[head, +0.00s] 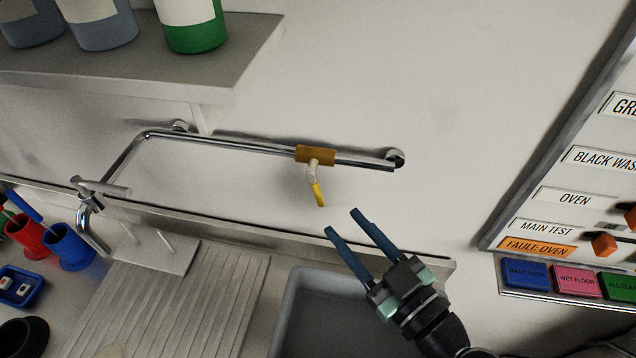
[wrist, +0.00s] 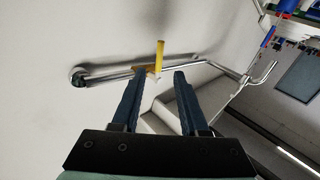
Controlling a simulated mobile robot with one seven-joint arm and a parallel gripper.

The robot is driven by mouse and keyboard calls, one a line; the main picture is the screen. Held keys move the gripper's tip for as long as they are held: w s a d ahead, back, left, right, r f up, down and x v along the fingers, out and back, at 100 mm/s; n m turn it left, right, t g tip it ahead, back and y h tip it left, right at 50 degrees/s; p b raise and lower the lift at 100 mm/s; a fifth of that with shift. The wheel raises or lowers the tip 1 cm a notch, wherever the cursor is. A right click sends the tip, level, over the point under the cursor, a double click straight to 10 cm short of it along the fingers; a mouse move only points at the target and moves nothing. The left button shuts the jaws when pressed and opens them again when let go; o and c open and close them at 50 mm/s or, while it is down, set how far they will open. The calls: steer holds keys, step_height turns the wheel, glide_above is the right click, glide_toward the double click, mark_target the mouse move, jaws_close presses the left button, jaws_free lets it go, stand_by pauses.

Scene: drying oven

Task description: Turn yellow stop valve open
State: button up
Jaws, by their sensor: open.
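The stop valve has a brass body (head: 315,155) on a chrome pipe (head: 250,145) fixed along the wall. Its yellow lever (head: 319,193) hangs down from the body, angled across the pipe in the head view. In the wrist view the yellow lever (wrist: 159,56) stands beyond my fingertips, near the gap between them. My gripper (head: 342,222) is open and empty, with two blue fingers. It is below and to the right of the lever in the head view, apart from it. In the wrist view my gripper (wrist: 155,80) partly hides the valve body.
A sink (head: 300,310) and ribbed drainer (head: 200,305) lie below the pipe. A shelf (head: 130,75) with bottles juts out at upper left. A sign board (head: 545,200) is at right. Red (head: 30,235) and blue (head: 68,245) cups stand at left.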

mark_target(320, 195)
steer(key=p+x, duration=0.2)
steer(key=x, duration=0.7)
steer(key=shift+p, duration=0.35)
jaws_close()
stand_by(0.9)
